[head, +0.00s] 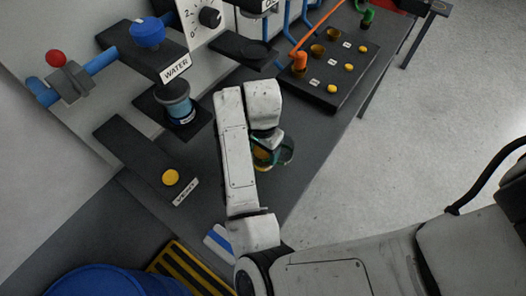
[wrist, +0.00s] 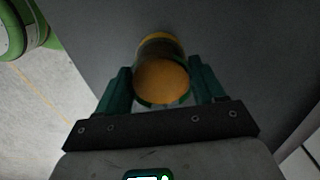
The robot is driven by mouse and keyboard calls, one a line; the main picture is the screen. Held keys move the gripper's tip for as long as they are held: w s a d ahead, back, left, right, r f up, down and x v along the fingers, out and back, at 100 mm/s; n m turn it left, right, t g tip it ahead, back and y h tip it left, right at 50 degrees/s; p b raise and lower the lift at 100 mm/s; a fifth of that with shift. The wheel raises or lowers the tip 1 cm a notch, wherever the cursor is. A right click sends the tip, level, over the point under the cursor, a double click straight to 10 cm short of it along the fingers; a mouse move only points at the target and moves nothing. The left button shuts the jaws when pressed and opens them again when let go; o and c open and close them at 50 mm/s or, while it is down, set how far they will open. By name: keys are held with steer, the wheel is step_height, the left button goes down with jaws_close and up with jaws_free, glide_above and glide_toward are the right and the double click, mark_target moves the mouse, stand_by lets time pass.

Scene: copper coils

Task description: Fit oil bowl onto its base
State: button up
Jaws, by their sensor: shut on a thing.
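The oil bowl (wrist: 162,80), a clear cup with amber-yellow contents, sits between the two green fingers of my gripper (wrist: 161,84) in the wrist view. My gripper is shut on it. In the head view the bowl (head: 262,157) shows beside my arm, partly hidden by it, above the grey bench top. A black bracket with a round seat (head: 252,49) stands out from the panel at the top middle; a label above it is cut off by the frame, so I cannot tell for sure that it is the oil base.
A blue-filled bowl (head: 178,106) sits in the bracket below the WATER label (head: 176,67). A black plate (head: 318,84) with orange and yellow parts lies on the bench. A yellow button (head: 171,177) is by the VENT label. The bench's right edge drops to the floor.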

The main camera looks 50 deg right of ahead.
steer(key=shift+f, duration=0.85)
steer(key=shift+f, duration=0.15)
steer(key=o, duration=1.7)
